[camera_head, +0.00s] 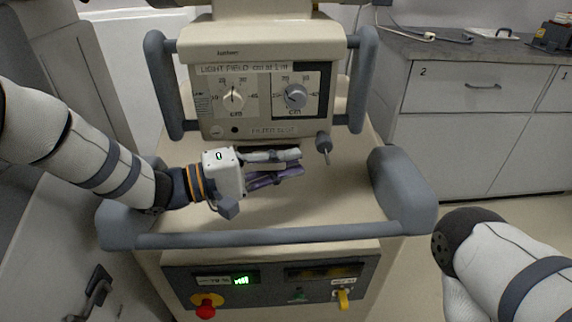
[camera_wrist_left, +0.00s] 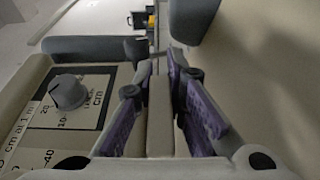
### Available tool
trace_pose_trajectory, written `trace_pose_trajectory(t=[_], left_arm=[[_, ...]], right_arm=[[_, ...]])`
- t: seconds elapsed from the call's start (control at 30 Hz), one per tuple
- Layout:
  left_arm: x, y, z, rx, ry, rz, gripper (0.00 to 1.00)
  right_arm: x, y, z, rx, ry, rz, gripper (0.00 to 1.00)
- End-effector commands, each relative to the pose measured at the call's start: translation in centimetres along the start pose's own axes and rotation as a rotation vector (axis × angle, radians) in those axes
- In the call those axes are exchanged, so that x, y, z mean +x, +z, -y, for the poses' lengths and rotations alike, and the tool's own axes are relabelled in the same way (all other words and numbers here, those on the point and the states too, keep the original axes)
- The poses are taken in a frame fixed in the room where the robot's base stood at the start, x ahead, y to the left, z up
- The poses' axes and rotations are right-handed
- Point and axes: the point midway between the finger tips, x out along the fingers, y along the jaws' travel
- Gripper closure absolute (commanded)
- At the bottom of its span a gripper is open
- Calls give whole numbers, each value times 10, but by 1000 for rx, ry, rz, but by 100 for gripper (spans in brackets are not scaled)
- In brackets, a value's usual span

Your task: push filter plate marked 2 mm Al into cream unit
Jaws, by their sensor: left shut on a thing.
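The cream unit (camera_head: 330,52) stands at the middle back, with two knobs on its front and a label that seems to read "filter slot" low on it. A dark gap shows below that label, just behind my left gripper. My left gripper (camera_head: 298,163) is right in front of this lower edge, its purple-padded fingers shut on a thin pale plate. In the left wrist view the plate (camera_wrist_left: 160,118) shows edge-on between the fingers. Its marking cannot be read, and the fingers hide much of it. Whether its far edge is inside the slot cannot be told. My right gripper is out of view.
Grey handles flank the unit (camera_head: 162,85) (camera_head: 361,80). A small dark knob on a stem (camera_head: 323,145) hangs just right of my left fingertips. A grey rail (camera_head: 270,235) crosses the cart's front. A counter with drawers (camera_head: 480,90) stands at the right.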

Motion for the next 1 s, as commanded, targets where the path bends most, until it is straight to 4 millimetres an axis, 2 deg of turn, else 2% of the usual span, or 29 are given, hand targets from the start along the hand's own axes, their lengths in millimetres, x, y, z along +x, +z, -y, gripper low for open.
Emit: trace_pose_trajectory(t=[0.4,0.43,0.5,0.53,1.0], left_arm=[[3,-10,0,0,0,0,100],[3,-10,0,0,0,0,84],[3,-10,-1,0,0,0,68],[3,-10,-1,0,0,0,65],[2,-7,-1,0,0,0,65]], right_arm=[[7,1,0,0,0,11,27],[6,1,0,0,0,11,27],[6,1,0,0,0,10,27],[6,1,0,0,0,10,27],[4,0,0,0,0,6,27]])
